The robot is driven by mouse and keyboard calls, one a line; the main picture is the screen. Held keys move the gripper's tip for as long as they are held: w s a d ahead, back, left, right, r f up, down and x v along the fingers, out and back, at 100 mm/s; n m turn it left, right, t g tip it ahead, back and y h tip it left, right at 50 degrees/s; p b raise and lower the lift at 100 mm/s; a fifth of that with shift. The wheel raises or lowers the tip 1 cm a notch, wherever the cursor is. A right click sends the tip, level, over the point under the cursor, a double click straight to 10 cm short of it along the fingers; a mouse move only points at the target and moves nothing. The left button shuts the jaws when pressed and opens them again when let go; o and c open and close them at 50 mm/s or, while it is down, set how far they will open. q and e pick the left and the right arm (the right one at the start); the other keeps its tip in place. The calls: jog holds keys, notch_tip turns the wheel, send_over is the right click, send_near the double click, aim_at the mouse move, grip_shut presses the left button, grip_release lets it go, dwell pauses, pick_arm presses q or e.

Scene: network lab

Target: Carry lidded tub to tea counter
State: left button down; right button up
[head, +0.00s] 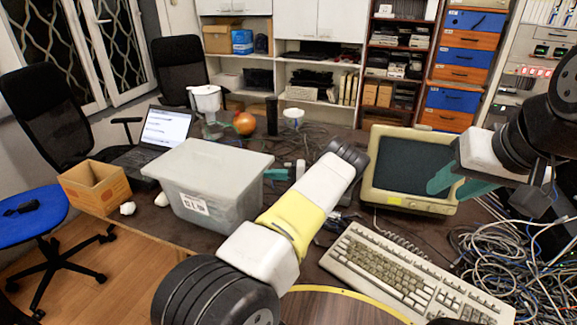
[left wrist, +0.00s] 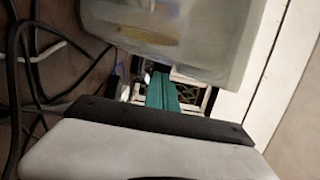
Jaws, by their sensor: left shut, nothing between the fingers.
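The lidded tub (head: 205,208) is a translucent grey box with a pale lid and a white label. It stands upright on the dark desk, left of centre in the head view, and fills the top of the left wrist view (left wrist: 190,35). My left gripper (head: 276,174) shows as a teal tip just right of the tub, mostly hidden behind my arm. In the left wrist view its teal fingers (left wrist: 161,92) are together and empty, pointing toward the tub; contact is unclear. My right gripper (head: 460,186) is apart from the tub, before the monitor, fingers spread. I cannot identify a tea counter.
A cardboard box (head: 95,190) and laptop (head: 160,137) are left of the tub. A monitor (head: 408,165), keyboard (head: 405,275) and tangled cables (head: 515,260) crowd the right. An orange ball (head: 244,123) and dark cylinder (head: 272,115) stand behind. Chairs are at left.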

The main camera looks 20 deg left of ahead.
pick_arm(q)
jog(key=a, duration=0.3)
jog(key=s+a, duration=0.1)
jog(key=a, duration=0.1)
jog(key=shift+a, duration=0.3)
